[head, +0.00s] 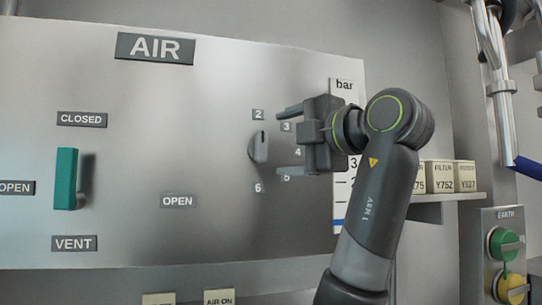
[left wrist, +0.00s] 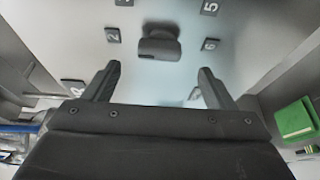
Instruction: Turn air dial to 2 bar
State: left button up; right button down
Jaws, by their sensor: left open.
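The air dial (head: 258,147) is a small grey knob on the metal AIR panel, ringed by number plates 2 to 6. Its grip bar stands roughly upright, in line with the 2 plate (head: 258,114) above and the 6 plate (head: 258,187) below; I cannot tell which end is the pointer. My left gripper (head: 285,141) is open and empty just right of the dial, its fingers apart above and below its level. In the left wrist view the dial (left wrist: 159,45) lies beyond the gap between the fingertips (left wrist: 160,78), apparently untouched. My right gripper is not in view.
A teal lever (head: 66,178) sits at the left of the panel (head: 200,90) among CLOSED, OPEN and VENT labels. The bar scale (head: 345,90) is partly behind my gripper. A shelf of labelled boxes (head: 440,176) and an EARTH panel (head: 504,222) with knobs stand at right.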

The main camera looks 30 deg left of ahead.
pick_arm(q)
jog(key=b+v, duration=0.2)
jog(key=v, duration=0.9)
